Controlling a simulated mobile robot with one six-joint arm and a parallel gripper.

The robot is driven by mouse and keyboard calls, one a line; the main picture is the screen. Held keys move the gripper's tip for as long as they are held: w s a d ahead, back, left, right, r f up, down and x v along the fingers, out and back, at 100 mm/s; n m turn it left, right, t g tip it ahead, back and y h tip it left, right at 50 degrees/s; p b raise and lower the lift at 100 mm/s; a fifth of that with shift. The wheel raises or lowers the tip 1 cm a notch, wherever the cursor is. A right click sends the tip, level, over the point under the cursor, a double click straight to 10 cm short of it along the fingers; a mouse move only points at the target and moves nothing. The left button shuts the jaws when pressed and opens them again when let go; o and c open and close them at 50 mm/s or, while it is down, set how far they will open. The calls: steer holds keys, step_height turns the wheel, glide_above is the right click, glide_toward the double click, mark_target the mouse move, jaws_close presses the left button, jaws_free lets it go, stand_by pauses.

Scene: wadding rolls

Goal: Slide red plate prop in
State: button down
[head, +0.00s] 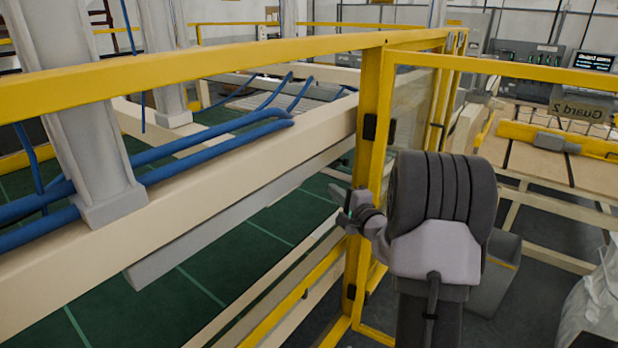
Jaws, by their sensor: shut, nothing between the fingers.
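My gripper (345,208) is small in the head view, right of centre, at the left end of my grey arm. It is shut and empty, and points left toward the beige machine beam (240,150). It appears in front of or close beside the yellow guard post (371,120); the exact gap cannot be told. I cannot make out a red plate prop in this view. My arm hides part of the guard frame and the floor behind it.
A yellow rail (200,62) crosses the upper left. Blue hoses (220,135) run along the beam. White wrapped material (595,305) lies at the lower right. Dark floor (540,290) shows beside my arm.

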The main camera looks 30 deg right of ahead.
steer(key=w+a+p, duration=0.2)
steer(key=w, duration=0.7)
steer(key=shift+w+a, duration=0.15)
steer(key=shift+w, duration=0.05)
